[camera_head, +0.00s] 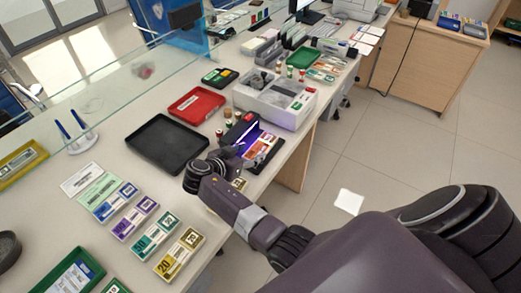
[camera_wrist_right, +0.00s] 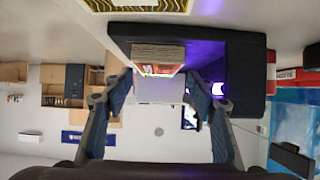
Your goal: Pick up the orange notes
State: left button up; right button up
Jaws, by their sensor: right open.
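The orange notes (camera_head: 262,145) lie on a small black device with a purple glow (camera_head: 246,135), near the counter's right edge. In the right wrist view, the end of a note stack with orange on it (camera_wrist_right: 158,55) sits against the dark device (camera_wrist_right: 240,75). My right gripper (camera_head: 232,161) is right beside the device at its near side. Its two fingers are spread apart, with the stack beyond and between the fingertips (camera_wrist_right: 158,88); I see no firm contact. My left gripper is not in view.
A black tray (camera_head: 167,172) and a red tray (camera_head: 197,103) lie left of the device. A grey-white machine (camera_head: 285,105) stands behind it. Several banknote bundles, including a yellow one (camera_head: 180,254), lie at the front left. A glass screen runs along the left.

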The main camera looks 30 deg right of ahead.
aim_at(260, 147)
jog(key=x, duration=0.3)
jog(key=b+x, duration=0.1)
jog(key=shift+s+d+r, duration=0.15)
jog(key=shift+d, duration=0.25)
jog(key=shift+w+d, duration=0.2)
jog(key=shift+d, duration=0.15)
jog(key=shift+a, duration=0.1)
jog(key=c, duration=1)
